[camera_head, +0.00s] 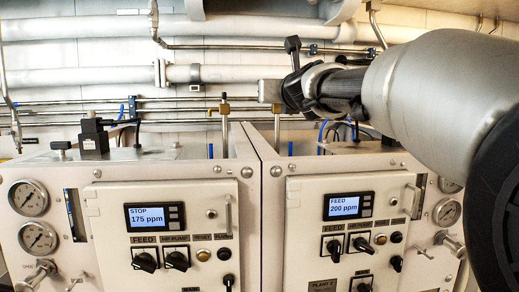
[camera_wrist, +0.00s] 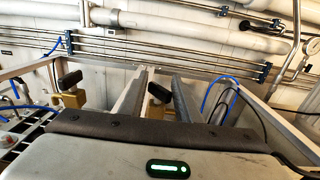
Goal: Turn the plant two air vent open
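Two brass vent valves with black handles rise behind the cabinet fronts. The left valve (camera_head: 224,108) stands clear in the head view and also shows in the wrist view (camera_wrist: 71,97). The right valve (camera_wrist: 158,107) sits centrally in the wrist view, beside the wall between the cabinets. In the head view its stem (camera_head: 277,128) shows below my gripper (camera_head: 270,92), which hides its top. My gripper (camera_wrist: 157,90) seems open, with a grey bar on each side of the right valve. Contact is unclear. The right cabinet's plant label (camera_head: 322,284) is too small to read surely.
The left cabinet (camera_head: 105,235) display reads STOP 175 ppm; the right cabinet (camera_head: 292,240) display reads FEED 200 ppm. Pipes (camera_head: 80,77) and thin rails run along the back wall. Blue hoses (camera_wrist: 215,92) and a black cable lie right of the right valve.

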